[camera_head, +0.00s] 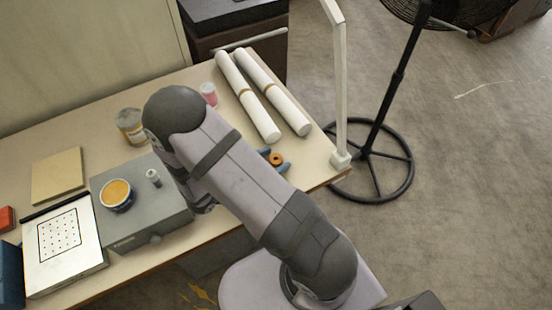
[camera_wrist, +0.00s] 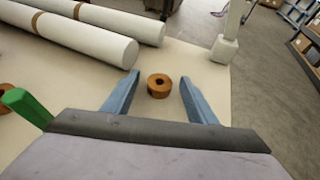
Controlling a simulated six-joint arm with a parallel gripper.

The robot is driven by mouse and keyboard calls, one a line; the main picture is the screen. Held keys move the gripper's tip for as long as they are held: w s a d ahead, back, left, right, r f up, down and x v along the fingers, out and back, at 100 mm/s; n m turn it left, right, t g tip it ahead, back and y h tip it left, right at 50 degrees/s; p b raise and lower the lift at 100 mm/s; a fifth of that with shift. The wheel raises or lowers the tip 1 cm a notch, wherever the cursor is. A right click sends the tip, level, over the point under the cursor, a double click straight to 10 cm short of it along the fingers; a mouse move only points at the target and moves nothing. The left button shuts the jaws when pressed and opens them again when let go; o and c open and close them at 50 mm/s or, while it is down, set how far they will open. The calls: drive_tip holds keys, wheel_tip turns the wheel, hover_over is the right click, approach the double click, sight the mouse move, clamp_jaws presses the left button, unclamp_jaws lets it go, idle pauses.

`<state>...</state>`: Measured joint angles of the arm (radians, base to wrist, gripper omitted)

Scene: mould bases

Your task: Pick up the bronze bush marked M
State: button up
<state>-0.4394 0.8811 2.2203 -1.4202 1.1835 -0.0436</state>
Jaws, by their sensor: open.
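A bronze bush (camera_wrist: 159,86), a short ring with a dark hole, lies on the table in the wrist view. It also shows near the table's right end in the head view (camera_head: 277,159). I cannot read any letter on it. My gripper (camera_wrist: 160,78) is open, with one blue finger on each side of this bush and a visible gap to each. Whether the fingertips are level with it or above it I cannot tell. A second bronze ring (camera_wrist: 4,94) shows at the left edge of the wrist view, partly cut off and partly behind a green piece.
Two white rolls (camera_head: 248,97) lie behind the bush. A lamp post (camera_head: 341,90) stands at the table's right corner. A grey box (camera_head: 124,224), jars and a dotted plate (camera_head: 60,235) fill the left side. Bare table surrounds the bush.

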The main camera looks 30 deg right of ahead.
sight(272, 162)
drive_tip(key=c, duration=1.3)
drive_tip(key=shift+o, duration=0.2)
drive_tip(key=shift+r, duration=0.2)
wheel_tip(272, 162, up, 10)
drive_tip(key=b, duration=0.1)
drive_tip(key=shift+f, duration=0.15)
